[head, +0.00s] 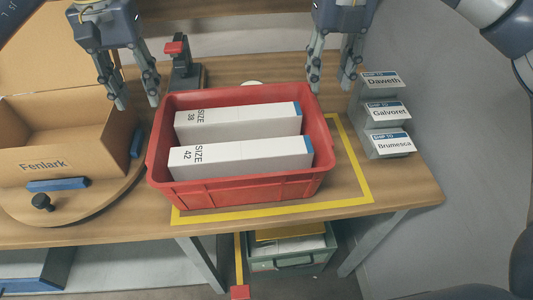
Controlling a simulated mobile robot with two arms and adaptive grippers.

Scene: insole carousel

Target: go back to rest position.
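My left gripper (130,98) hangs in the air at the upper left of the head view, above the table between the cardboard box and the red crate. Its fingers are spread and nothing is between them. My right gripper (329,86) hangs above the back right corner of the red crate. Its fingers are also apart and empty. The red crate (240,190) stands on the table and holds two white boxes, one marked SIZE 38 (240,120) and one marked SIZE 42 (240,156).
An open cardboard box marked Fenlark (45,164) sits on a round wooden turntable (90,205) at left. A red-topped device (184,72) stands behind the crate. A stepped label holder (372,148) stands at right. Yellow tape (350,160) borders the crate. A green bin (290,262) is below.

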